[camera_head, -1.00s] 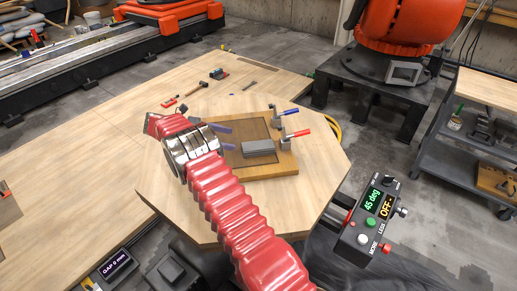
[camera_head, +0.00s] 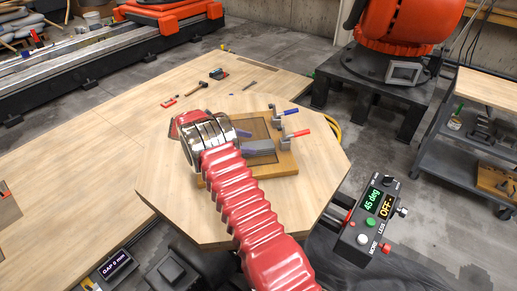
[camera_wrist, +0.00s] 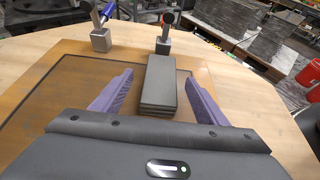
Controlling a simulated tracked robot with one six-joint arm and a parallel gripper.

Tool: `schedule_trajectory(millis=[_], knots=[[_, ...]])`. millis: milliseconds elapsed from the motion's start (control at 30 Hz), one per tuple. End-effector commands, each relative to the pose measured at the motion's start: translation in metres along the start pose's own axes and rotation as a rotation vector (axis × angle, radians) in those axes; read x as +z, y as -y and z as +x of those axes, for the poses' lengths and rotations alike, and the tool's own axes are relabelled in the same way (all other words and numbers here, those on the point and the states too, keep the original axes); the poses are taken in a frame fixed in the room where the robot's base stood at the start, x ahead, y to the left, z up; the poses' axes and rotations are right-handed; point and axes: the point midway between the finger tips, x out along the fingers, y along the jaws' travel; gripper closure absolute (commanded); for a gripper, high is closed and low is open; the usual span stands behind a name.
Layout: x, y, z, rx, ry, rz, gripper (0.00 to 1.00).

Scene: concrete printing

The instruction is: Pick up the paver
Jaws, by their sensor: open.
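The paver (camera_head: 259,148) is a grey, layered block lying on a wooden board (camera_head: 285,168) on the octagonal table top. In the wrist view the paver (camera_wrist: 162,88) lies between the two purple fingers of my gripper (camera_wrist: 157,95), its long side running away from me. In the head view my gripper (camera_head: 240,143) is at the paver's left end, and my red-sleeved arm hides part of the board.
Two toggle clamps, one with a blue handle (camera_head: 290,112) and one with a red handle (camera_head: 297,134), stand at the board's far right edge, close beyond the paver. A control box (camera_head: 372,215) is at the table's right. Small tools lie on the table behind.

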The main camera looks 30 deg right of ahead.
Motion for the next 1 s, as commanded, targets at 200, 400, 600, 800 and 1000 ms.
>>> schedule_trajectory(millis=[200, 400, 600, 800, 1000], knots=[[0.0, 0.0, 0.002, 0.001, 0.0, 0.0, 0.33], [0.0, 0.0, 0.004, 0.0, 0.001, 0.0, 0.33], [-0.004, 0.001, 0.026, -0.001, 0.001, 0.0, 0.33], [-0.005, 0.001, 0.049, -0.001, 0.001, 0.0, 0.33], [-0.005, 0.001, 0.054, 0.001, 0.0, 0.0, 0.33]])
